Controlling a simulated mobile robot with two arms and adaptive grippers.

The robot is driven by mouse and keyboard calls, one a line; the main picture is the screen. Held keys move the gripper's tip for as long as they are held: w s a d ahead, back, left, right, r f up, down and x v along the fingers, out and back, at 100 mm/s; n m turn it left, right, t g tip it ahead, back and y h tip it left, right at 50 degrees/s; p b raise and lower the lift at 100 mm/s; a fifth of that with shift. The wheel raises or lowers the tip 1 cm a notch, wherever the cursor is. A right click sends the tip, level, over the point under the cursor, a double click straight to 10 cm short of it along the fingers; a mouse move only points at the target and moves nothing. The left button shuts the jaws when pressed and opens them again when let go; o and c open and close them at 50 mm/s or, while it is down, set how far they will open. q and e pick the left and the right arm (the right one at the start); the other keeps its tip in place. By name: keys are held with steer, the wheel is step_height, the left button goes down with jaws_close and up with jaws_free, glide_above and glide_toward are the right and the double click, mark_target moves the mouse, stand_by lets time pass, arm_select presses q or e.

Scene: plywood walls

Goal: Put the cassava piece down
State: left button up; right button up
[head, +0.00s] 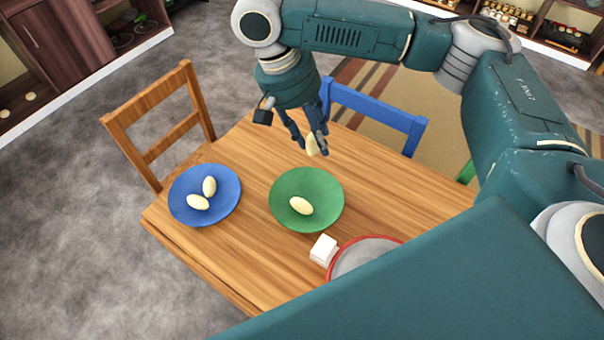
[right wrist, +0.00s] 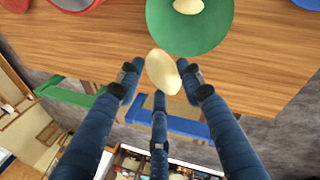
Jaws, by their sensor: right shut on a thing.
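My right gripper (head: 314,141) is shut on a pale, oval cassava piece (head: 311,146) and holds it above the table, beyond the green plate. The held cassava piece (right wrist: 163,71) also shows between the fingers in the right wrist view. The green plate (head: 325,210) carries one cassava piece (head: 301,206). The blue plate (head: 188,181) to its left carries two cassava pieces (head: 210,186), lying close together. The wooden table (head: 250,262) bears both plates. My left gripper is not in view.
A white block (head: 323,249) stands beside a red-rimmed round container (head: 343,257), partly hidden by my own body. A wooden chair (head: 158,114) and a blue chair (head: 375,111) stand at the table's edges. Bare tabletop lies between the plates and at the far side.

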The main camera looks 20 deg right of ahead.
steer(key=shift+w+d+f, duration=0.1)
steer(key=shift+w+f, duration=0.05)
steer(key=shift+w, duration=0.15)
step_height(320, 180, down, 14)
steer(key=shift+s+f+b, duration=0.15)
steer(key=shift+b, duration=0.9)
steer(key=shift+f, duration=0.6)
step_height(320, 180, down, 4)
steer(key=shift+r, duration=0.1)
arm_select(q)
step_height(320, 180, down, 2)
arm_select(e)
steer(key=o, duration=1.2)
steer(key=shift+c, duration=0.2)
